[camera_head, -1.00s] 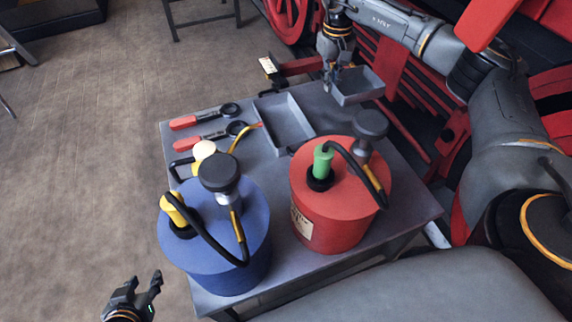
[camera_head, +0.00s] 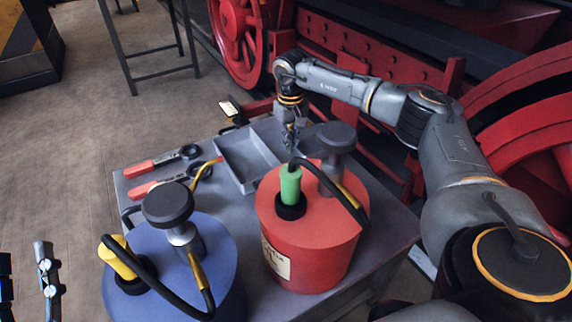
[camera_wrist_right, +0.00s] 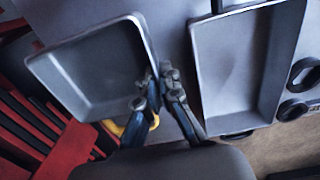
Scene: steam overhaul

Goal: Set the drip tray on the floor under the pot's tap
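The small grey square tray, which I take for the drip tray (camera_wrist_right: 92,75), shows in the right wrist view at the left. My right gripper (camera_wrist_right: 161,78) is closed at the tray's rim near one corner. In the head view the right gripper (camera_head: 292,140) is over the table's far edge, behind the red pot (camera_head: 305,235); the held tray is mostly hidden there. A blue pot (camera_head: 205,262) stands at the front left. No tap can be made out for sure. A grey jointed part at the lower left, likely my left gripper (camera_head: 46,280), is partly cut off.
A longer grey tray (camera_head: 228,150) lies on the grey table (camera_head: 375,245); it also fills the right of the wrist view (camera_wrist_right: 205,100). Two red-handled tools (camera_head: 150,164) lie left of it. Red locomotive wheels and frame (camera_head: 385,55) stand behind. Floor (camera_head: 75,150) at left is clear.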

